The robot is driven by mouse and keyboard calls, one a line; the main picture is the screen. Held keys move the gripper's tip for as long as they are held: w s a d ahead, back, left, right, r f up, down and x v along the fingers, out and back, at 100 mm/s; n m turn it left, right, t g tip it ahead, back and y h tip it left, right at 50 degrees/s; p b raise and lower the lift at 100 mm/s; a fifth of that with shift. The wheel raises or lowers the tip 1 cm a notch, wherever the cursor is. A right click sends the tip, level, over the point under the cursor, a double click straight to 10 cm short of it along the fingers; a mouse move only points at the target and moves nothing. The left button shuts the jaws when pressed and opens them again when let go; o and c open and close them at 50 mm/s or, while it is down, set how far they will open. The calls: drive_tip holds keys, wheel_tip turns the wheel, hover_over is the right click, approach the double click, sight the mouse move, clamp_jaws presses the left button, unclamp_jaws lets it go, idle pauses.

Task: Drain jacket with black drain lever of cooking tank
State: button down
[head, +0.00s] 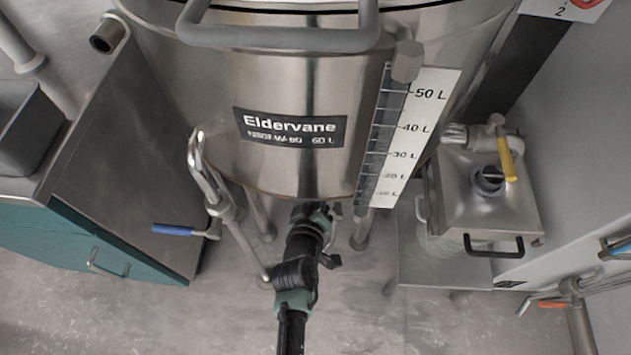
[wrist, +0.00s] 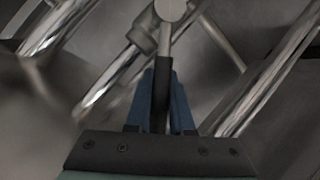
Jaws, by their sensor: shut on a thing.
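The steel cooking tank (head: 210,85) fills the upper middle of the head view, with an "Eldervane" 60 L label and a level scale (head: 420,125) on its front. My gripper (head: 322,212) reaches under the tank's lower front edge. In the wrist view, my gripper's two blue fingers (wrist: 162,80) are shut on the black drain lever (wrist: 163,88), one on each side. The lever's bare metal stem runs up to a round valve fitting (wrist: 171,9) on a pipe. In the head view I cannot make out the lever beneath the tank.
A blue-handled valve (head: 172,230) sits left of the tank, beside a steel-topped teal cabinet (head: 95,248). At right stands a steel box (head: 465,215) with a yellow lever (head: 505,160). Tank legs (head: 362,232) and pipes flank my arm. The front floor is clear.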

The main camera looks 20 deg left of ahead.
drive_tip(key=shift+d+r+m+y+p, duration=0.25)
drive_tip(key=shift+r+m+y+p, duration=0.2)
drive_tip(key=shift+p, duration=0.8)
drive_tip(key=shift+w+d+f, duration=0.1)
drive_tip(key=shift+f, duration=0.05)
drive_tip(key=c, duration=0.8)
unclamp_jaws()
drive_tip(key=shift+d, duration=0.1)
drive_tip(key=shift+f+b, duration=0.15)
drive_tip(key=shift+b, duration=0.15)
